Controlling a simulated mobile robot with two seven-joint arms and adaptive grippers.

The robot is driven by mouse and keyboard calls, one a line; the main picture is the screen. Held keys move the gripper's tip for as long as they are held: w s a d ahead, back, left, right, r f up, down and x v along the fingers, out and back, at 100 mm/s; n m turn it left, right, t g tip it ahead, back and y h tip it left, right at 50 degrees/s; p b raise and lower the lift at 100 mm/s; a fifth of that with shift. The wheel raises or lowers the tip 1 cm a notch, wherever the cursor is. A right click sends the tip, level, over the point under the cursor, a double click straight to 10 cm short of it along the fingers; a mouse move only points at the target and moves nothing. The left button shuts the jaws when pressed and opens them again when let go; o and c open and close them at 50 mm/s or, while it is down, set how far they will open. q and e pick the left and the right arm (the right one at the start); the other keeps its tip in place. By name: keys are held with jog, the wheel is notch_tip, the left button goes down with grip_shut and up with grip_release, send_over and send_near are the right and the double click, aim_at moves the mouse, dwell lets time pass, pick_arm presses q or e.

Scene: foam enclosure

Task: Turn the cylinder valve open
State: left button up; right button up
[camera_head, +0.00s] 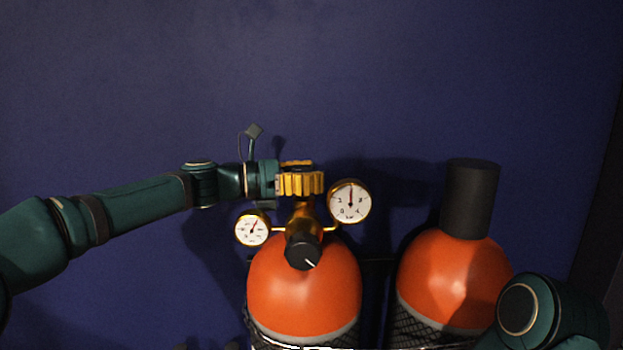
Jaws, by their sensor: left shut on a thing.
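An orange gas cylinder (304,290) stands upright in the lower middle of the head view. On top of it sits a brass valve with a ribbed yellow handwheel (307,183). My left gripper (284,181) reaches in from the left and is shut on the handwheel; its fingers are partly hidden there. Below the handwheel are a small gauge (252,229) on the left, a larger gauge (350,202) on the right and a black knob (303,252) with a white mark. My right arm shows at the lower right, but its gripper is not in view.
A second orange cylinder (450,275) with a black cap (471,197) stands to the right. A dark blue wall (400,80) is close behind both cylinders. Netting wraps the cylinders low down. The space above the valve is clear.

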pick_arm(q)
jog(key=shift+n+t+y+b, duration=0.3)
jog(key=shift+n+t+b, duration=0.4)
jog(key=shift+t, duration=0.5)
jog(key=shift+w+r+n+t+y, duration=0.15)
jog(key=shift+n+t+y, duration=0.15)
jog(key=shift+n+t, duration=0.25)
jog(key=o, duration=1.3)
jog(key=shift+a, duration=0.15)
jog(key=shift+a, duration=0.2)
jog(key=v, duration=1.1)
jog(key=shift+s+a, duration=0.2)
jog(key=shift+a, duration=0.05)
